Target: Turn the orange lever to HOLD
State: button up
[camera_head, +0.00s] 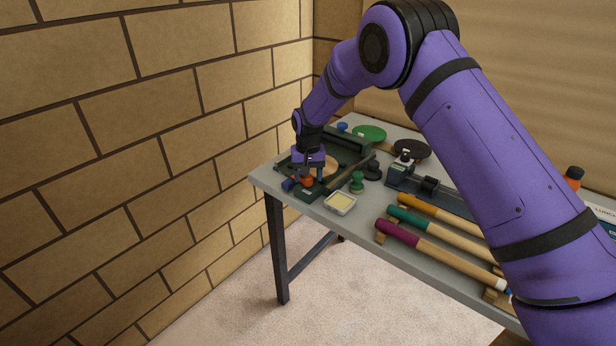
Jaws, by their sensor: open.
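A small orange part (307,181), which looks like the orange lever, shows at the left end of the table, low on a dark fixture (308,193). Its shape, its setting and any HOLD marking are too small to read. My gripper (309,174) points down right over it, at the end of my purple arm. The gripper is open; its fingers are small and partly blend with the dark fixture. I cannot tell whether they touch the orange part. A blue part (289,185) sits just left of the orange one.
The grey table (300,206) stands by a block wall (160,110). Near the gripper are a round tan disc (330,166), a green knobbed piece (357,182) and a pale-filled dish (341,203). Purple, green and orange handles (400,234) lie to the right. My arm hides the table's right part.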

notch_tip(320, 180, up, 10)
dwell(0.4)
jog(key=shift+r, duration=0.1)
jog(key=s+d+r+t, duration=0.1)
jog(key=s+d+r, duration=0.7)
jog(key=d+r, duration=0.3)
jog(key=s+d+r+t, duration=0.1)
jog(key=s+d+r, duration=0.75)
jog(key=r, duration=0.55)
jog(key=s+d+r+m+t, duration=0.15)
jog(key=s+d, duration=0.25)
jog(key=s, duration=0.4)
jog(key=s+d+r+t, duration=0.1)
jog(key=s+d+r, duration=0.1)
jog(key=s+d, duration=0.4)
jog(key=s+d+f, duration=0.1)
jog(key=s, duration=0.6)
jog(key=s+d+f, duration=0.1)
jog(key=s+f, duration=0.1)
jog(key=s, duration=0.5)
jog(key=shift+s+d+t, duration=0.35)
